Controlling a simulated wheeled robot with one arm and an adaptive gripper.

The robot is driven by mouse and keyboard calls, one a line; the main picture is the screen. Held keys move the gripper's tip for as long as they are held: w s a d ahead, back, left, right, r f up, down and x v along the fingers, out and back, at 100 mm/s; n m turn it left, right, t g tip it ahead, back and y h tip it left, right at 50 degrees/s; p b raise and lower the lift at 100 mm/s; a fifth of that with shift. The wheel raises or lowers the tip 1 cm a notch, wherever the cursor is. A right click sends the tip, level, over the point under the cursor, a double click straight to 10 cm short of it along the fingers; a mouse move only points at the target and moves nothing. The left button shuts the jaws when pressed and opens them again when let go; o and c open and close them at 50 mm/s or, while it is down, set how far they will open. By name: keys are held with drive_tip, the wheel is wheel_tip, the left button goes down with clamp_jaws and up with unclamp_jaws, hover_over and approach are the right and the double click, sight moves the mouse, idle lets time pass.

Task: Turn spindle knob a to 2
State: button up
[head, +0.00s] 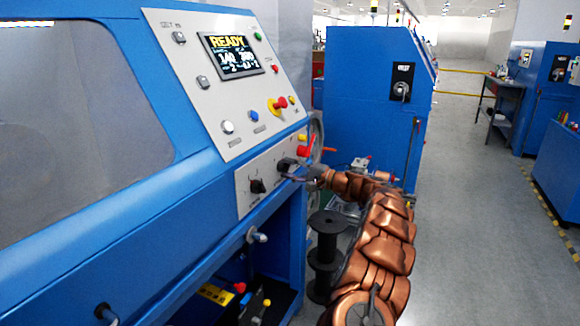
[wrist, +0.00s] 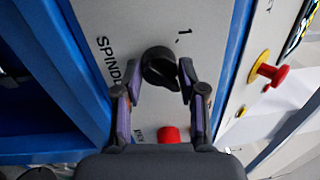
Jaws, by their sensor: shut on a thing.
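The spindle knob (wrist: 160,62) is a round black knob on the grey panel, seen in the wrist view between my two fingers. It also shows in the head view (head: 285,163), partly covered by my gripper (head: 293,170). My gripper (wrist: 159,78) is shut on the knob, one finger on each side. A printed "1" (wrist: 183,31) shows beside the knob, and part of a "SPINDL…" label (wrist: 110,62) shows to its left. No "2" mark is visible. I cannot tell exactly where the knob points.
A second black knob (head: 257,186) sits lower left on the same panel. A screen (head: 231,55) reading "READY" and several buttons are above. The aisle at right is clear.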

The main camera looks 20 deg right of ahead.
drive_tip(key=shift+m, duration=0.7)
drive_tip(key=o, duration=1.1)
drive_tip(key=shift+d+f, duration=0.1)
drive_tip(key=v, duration=1.2)
